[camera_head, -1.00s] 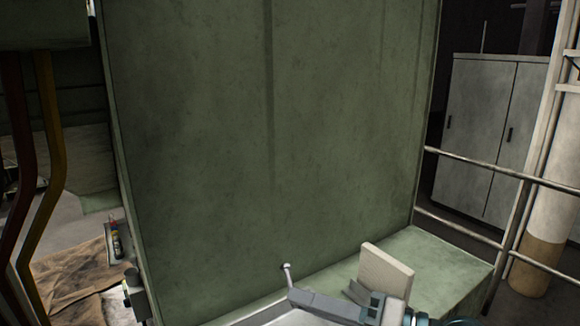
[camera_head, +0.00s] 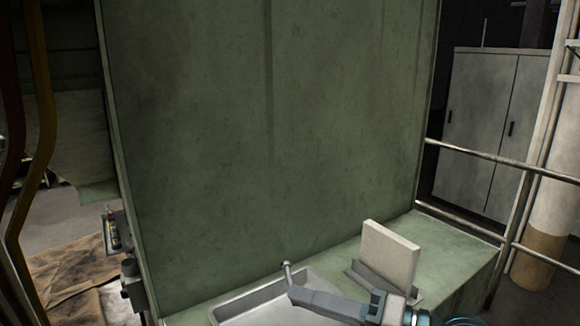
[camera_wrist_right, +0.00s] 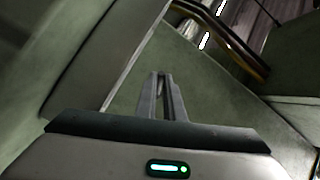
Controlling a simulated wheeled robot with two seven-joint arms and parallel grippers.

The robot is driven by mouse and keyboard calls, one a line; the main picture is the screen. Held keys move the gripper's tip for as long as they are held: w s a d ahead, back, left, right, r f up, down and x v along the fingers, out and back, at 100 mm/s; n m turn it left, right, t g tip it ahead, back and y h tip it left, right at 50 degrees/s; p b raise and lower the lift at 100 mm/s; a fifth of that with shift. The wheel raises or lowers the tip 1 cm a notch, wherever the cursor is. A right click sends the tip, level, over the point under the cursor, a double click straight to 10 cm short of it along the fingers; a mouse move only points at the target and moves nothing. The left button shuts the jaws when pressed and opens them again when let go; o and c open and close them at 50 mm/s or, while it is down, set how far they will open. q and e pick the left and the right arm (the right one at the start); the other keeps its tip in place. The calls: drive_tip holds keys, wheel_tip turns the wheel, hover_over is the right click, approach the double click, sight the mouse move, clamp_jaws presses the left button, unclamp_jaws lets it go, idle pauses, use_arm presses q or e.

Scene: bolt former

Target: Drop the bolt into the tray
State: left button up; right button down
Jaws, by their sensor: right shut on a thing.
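My right gripper (camera_head: 296,291) comes in from the lower right and is shut on a small pale bolt (camera_head: 287,269), which stands up from the fingertips. The grey metal tray (camera_head: 222,312) sits on the green ledge, and its lower part is cut off by the picture edge. The gripper tips overlap the tray's right part in the head view; their height above it is hard to tell. In the right wrist view the two fingers (camera_wrist_right: 161,78) are close together, and the bolt is not clearly seen. My left gripper is not in view.
A pale upright block (camera_head: 390,252) stands in a grey bracket on the green ledge (camera_head: 455,258), right of the tray. A tall green machine wall (camera_head: 270,130) rises behind. A metal railing (camera_head: 475,160) is at right, and brown cloth (camera_head: 75,275) lies at lower left.

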drive_tip(key=c, duration=1.8)
unclamp_jaws()
drive_tip(key=shift+s+d+f, duration=0.1)
drive_tip(key=shift+s+d, duration=0.05)
drive_tip(key=shift+d, duration=0.2)
drive_tip(key=b+v, duration=0.7)
drive_tip(key=v, duration=0.9)
drive_tip(key=shift+d+b, duration=0.3)
drive_tip(key=shift+b, duration=0.05)
drive_tip(key=shift+s, duration=0.15)
